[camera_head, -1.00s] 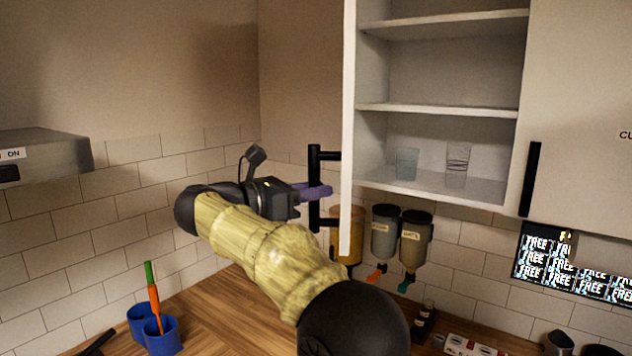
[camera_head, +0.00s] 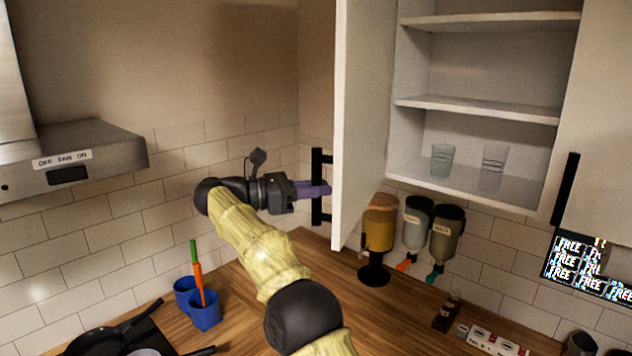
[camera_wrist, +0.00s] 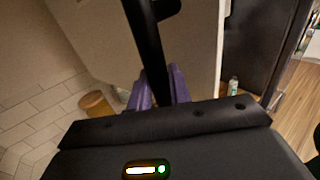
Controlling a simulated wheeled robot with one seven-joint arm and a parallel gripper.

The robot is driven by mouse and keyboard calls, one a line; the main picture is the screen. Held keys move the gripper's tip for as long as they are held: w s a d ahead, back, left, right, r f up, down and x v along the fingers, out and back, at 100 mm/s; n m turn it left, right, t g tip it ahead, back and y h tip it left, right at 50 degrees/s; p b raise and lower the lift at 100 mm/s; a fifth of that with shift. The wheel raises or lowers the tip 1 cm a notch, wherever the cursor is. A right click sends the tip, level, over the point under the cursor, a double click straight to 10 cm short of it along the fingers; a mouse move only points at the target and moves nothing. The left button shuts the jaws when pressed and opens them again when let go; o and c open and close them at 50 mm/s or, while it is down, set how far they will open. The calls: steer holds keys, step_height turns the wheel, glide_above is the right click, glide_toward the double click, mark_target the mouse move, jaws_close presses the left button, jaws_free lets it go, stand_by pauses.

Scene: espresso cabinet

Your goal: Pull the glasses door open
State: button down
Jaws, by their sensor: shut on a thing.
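The glasses door (camera_head: 362,120) stands open, swung out from the cabinet at the left of the shelves. Its black bar handle (camera_head: 317,188) is on the door's outer face. My gripper (camera_head: 318,189) has purple fingers and is shut on the handle. In the wrist view the black handle (camera_wrist: 150,50) runs down between the purple fingers (camera_wrist: 158,90), with the pale door (camera_wrist: 195,45) behind. Two clear glasses, one bluish (camera_head: 442,159) and one plain (camera_head: 493,166), stand on the lowest cabinet shelf (camera_head: 470,186).
A range hood (camera_head: 75,160) juts out at the left. Dispensers (camera_head: 418,222) hang below the cabinet, and a yellow one (camera_head: 380,225) stands on the wooden counter (camera_head: 350,310). Blue cups (camera_head: 205,312) and a pan (camera_head: 100,340) are at lower left. A neighbouring door with a black handle (camera_head: 565,190) is closed.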

steer(key=shift+w+a+r+p, duration=0.15)
steer(key=shift+w+a+p, duration=0.05)
steer(key=shift+a+p, duration=0.1)
stand_by(0.4)
steer(key=c, duration=1.3)
jaws_free()
steer(key=shift+d, duration=0.15)
steer(key=shift+c, duration=0.2)
steer(key=shift+a, duration=0.3)
steer(key=p+v, duration=0.7)
